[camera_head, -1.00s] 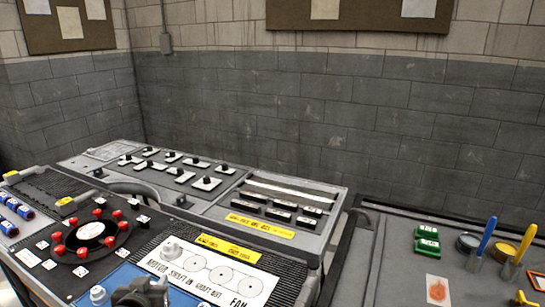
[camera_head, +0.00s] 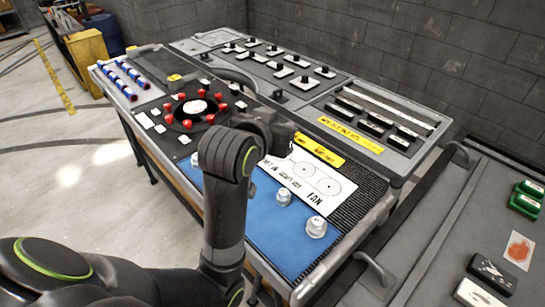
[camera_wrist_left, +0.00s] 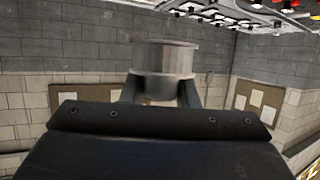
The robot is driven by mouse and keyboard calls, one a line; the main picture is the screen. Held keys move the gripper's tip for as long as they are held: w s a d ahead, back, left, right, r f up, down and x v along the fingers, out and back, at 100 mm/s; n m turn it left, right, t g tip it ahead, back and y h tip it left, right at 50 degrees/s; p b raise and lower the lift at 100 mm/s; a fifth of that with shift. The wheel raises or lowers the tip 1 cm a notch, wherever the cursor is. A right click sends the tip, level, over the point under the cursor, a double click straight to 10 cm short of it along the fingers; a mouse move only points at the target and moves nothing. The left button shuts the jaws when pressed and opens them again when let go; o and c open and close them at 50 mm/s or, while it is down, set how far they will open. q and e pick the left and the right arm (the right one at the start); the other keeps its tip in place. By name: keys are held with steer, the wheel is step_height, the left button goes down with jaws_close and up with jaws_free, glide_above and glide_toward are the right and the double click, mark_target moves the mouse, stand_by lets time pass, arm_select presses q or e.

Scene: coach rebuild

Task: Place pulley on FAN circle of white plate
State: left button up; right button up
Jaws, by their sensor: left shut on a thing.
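The white plate (camera_head: 312,178) lies on the bench; two of its printed circles and the word FAN (camera_head: 317,199) show at its right end. My left arm and gripper (camera_head: 280,139) hang over the plate's left end and hide that part. In the left wrist view my left gripper (camera_wrist_left: 161,92) is shut on a grey metal pulley (camera_wrist_left: 166,58), held between its fingers. In the head view the held pulley is hidden. Two other silver pulleys, a smaller one (camera_head: 284,196) and a larger one (camera_head: 316,227), stand on the blue mat (camera_head: 267,226). My right gripper is out of view.
A round dial with red knobs (camera_head: 194,108) is left of the plate. A grey switch panel (camera_head: 290,92) stands behind, with a yellow label strip (camera_head: 319,150) along the plate's back. A dark table with green blocks (camera_head: 525,203) is at right.

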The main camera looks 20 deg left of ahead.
arm_select(q)
steer(key=shift+n+y, duration=0.4)
steer(key=shift+y, duration=0.1)
steer(key=w+a+f, duration=0.1)
steer(key=a+f, duration=0.2)
steer(key=f, duration=0.5)
steer(key=w+a+f, duration=0.2)
steer(key=a+f, duration=0.2)
steer(key=f, duration=0.5)
steer(key=w+a+f, duration=0.1)
steer(key=a+f, duration=0.3)
steer(key=f, duration=0.5)
steer(key=shift+w+a+f+b, duration=0.1)
steer(key=shift+w+f+b, duration=0.05)
steer(key=shift+b, duration=0.25)
steer(key=shift+f, duration=2.2)
steer(key=shift+f, duration=0.1)
steer(key=o, duration=1)
steer(key=shift+o, duration=0.2)
